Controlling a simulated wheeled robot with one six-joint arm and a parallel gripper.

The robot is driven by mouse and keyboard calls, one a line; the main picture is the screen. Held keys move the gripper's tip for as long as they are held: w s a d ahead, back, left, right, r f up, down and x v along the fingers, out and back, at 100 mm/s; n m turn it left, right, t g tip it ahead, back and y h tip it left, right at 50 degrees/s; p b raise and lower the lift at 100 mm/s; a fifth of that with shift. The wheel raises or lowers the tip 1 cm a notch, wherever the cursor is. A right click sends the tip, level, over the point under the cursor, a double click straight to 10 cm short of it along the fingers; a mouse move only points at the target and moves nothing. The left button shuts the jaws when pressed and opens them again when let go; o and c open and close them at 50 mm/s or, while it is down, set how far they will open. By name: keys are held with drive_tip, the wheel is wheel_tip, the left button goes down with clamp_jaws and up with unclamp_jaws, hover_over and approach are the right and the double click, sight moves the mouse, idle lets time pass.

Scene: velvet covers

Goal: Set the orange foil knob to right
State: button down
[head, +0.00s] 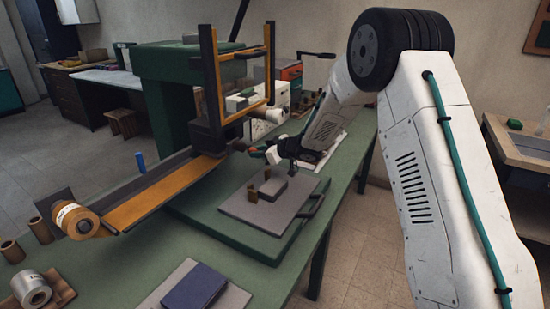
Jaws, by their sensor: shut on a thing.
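My gripper (258,150) is in the middle of the head view, at the right side of the green press (160,85), below its upright frame. Its jaws are shut around a small part there, which I take to be the orange foil knob; a little orange shows at the fingertips. The jaws and my wrist hide most of it, so I cannot tell which way the knob is turned. An orange-brown foil roll (78,218) sits at the near left end of the long orange strip (160,195).
Below my gripper, a grey plate (262,215) with a small block lies on a green base. A dark blue book (195,288) lies in front. A white control box (265,100) is behind the frame. The bench's right edge is close.

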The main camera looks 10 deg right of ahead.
drive_tip(key=w+d, duration=0.6)
drive_tip(key=shift+w+d, duration=0.1)
drive_tip(key=shift+w, duration=0.05)
drive_tip(key=c, duration=1.2)
unclamp_jaws()
drive_tip(key=shift+d, duration=0.15)
drive_tip(key=shift+o, duration=0.2)
drive_tip(key=v, duration=0.7)
drive_tip(key=shift+s+d+r, duration=0.15)
drive_tip(key=shift+s+r, duration=0.05)
drive_tip(key=shift+s, duration=0.05)
